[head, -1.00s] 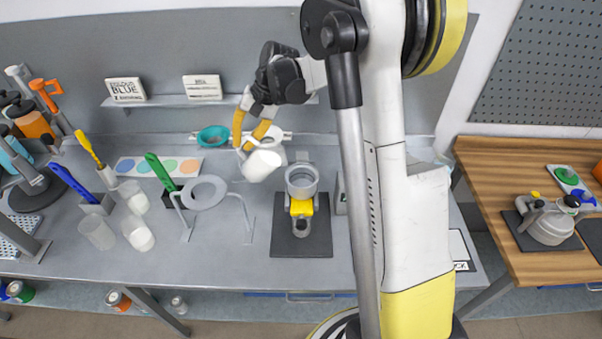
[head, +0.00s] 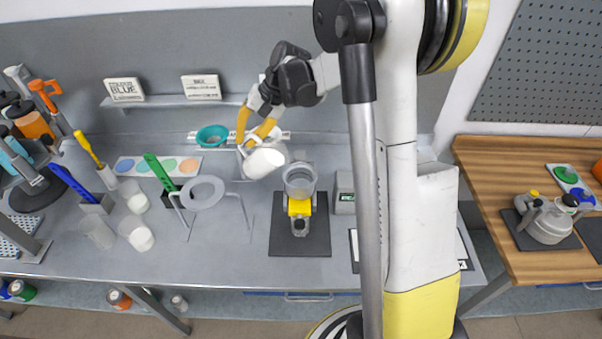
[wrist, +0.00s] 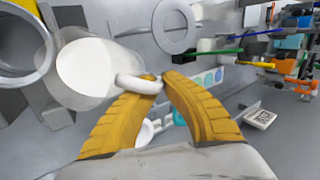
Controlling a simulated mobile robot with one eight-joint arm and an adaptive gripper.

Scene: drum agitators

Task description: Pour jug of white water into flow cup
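My gripper (head: 256,143) is shut on the handle of a clear jug (head: 247,168) with white water (head: 265,162) in it. The jug is in the air above the bench, and its white face shows large in the wrist view (wrist: 88,73). The yellow fingers (wrist: 160,85) close around the white handle. A grey wide-rimmed ring (head: 204,191) on thin legs stands left of the jug. I cannot tell for certain which one is the flow cup.
Clear cups with white contents (head: 137,234) stand at the left of the bench. A teal bowl (head: 212,136) sits behind. Blue and green handled tools (head: 159,172) stand upright left of the ring. A small display box (head: 345,194) stands right of the vessel.

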